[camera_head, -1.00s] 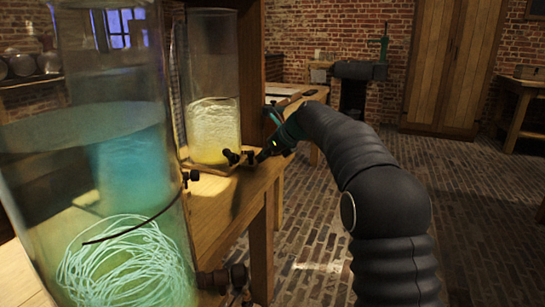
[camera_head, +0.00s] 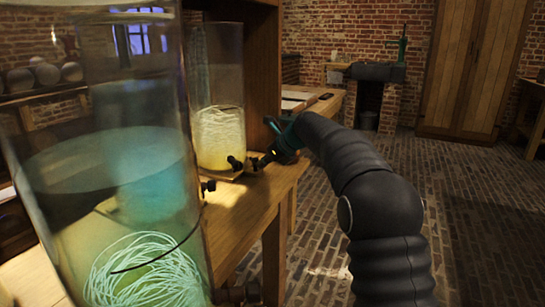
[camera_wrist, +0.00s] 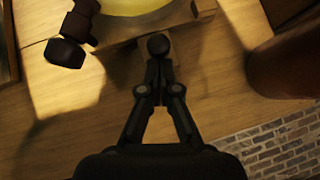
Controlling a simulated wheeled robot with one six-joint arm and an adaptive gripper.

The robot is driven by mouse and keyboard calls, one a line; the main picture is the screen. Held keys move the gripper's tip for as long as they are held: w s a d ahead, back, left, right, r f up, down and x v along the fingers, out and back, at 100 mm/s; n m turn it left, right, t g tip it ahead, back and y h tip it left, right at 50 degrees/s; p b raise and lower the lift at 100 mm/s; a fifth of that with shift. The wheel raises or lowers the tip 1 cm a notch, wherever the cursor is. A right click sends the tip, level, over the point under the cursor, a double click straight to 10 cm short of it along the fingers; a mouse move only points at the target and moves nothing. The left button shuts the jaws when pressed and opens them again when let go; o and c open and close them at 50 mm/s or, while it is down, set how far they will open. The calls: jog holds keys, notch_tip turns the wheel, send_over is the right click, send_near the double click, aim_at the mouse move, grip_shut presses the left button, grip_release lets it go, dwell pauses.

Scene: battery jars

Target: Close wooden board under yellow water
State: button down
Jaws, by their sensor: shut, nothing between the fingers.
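The jar of yellow water (camera_head: 220,138) stands on the bench in the head view; its yellow base also shows at the top of the wrist view (camera_wrist: 135,6). The wooden board (camera_head: 220,174) lies under it, and its edge shows in the wrist view (camera_wrist: 125,27). A black round knob (camera_wrist: 158,44) is at the board's front edge. My gripper (camera_head: 257,163) is shut and empty beside the jar's foot. In the wrist view its fingertips (camera_wrist: 157,68) are just below the knob; I cannot tell whether they touch it.
A black tap (camera_wrist: 70,38) sticks out left of the knob. A large jar of blue-green water (camera_head: 110,200) with pale coiled strands stands close on the left. The bench (camera_head: 255,195) ends at the right, above open brick floor (camera_head: 330,240). A brown rounded object (camera_wrist: 287,60) is at right.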

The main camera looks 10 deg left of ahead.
jog(key=shift+a+r, duration=0.25)
jog(key=shift+a, duration=0.05)
jog(key=shift+w, duration=0.1)
